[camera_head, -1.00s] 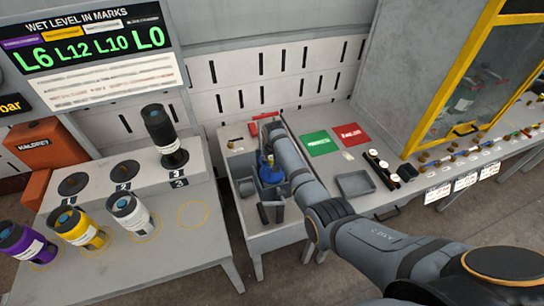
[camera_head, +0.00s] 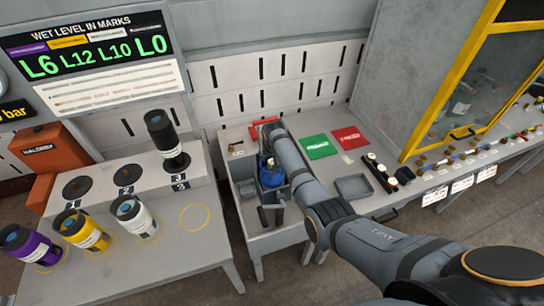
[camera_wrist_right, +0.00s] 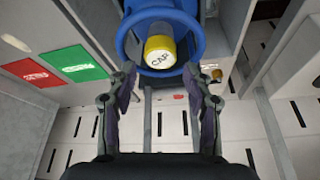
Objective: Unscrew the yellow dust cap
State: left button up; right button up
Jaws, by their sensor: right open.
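The yellow dust cap (camera_wrist_right: 160,50), lettered CAP, shows at the top middle of the right wrist view. It sits inside a blue ring-shaped part (camera_wrist_right: 125,40). The blue part also shows in the head view (camera_head: 271,177) among grey blocks on the middle bench (camera_head: 285,238). My right gripper (camera_wrist_right: 160,72) is open, one finger on each side below the cap. I see no clear contact with the cap. In the head view my right arm reaches over the bench and hides part of the blue part; the cap is not clear there. My left gripper is not in view.
A green mat (camera_head: 320,146), a red mat (camera_head: 351,138) and a grey tray (camera_head: 353,187) lie right of my arm. Purple (camera_head: 30,246), yellow (camera_head: 85,234) and white (camera_head: 134,217) cylinders stand on the left bench. A black cylinder (camera_head: 160,131) stands on the raised step.

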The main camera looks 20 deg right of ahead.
jog(key=shift+f+b, duration=0.9)
jog(key=shift+f, duration=0.4)
jog(key=shift+r, duration=0.1)
jog(key=shift+p, duration=0.4)
grip_shut()
grip_release()
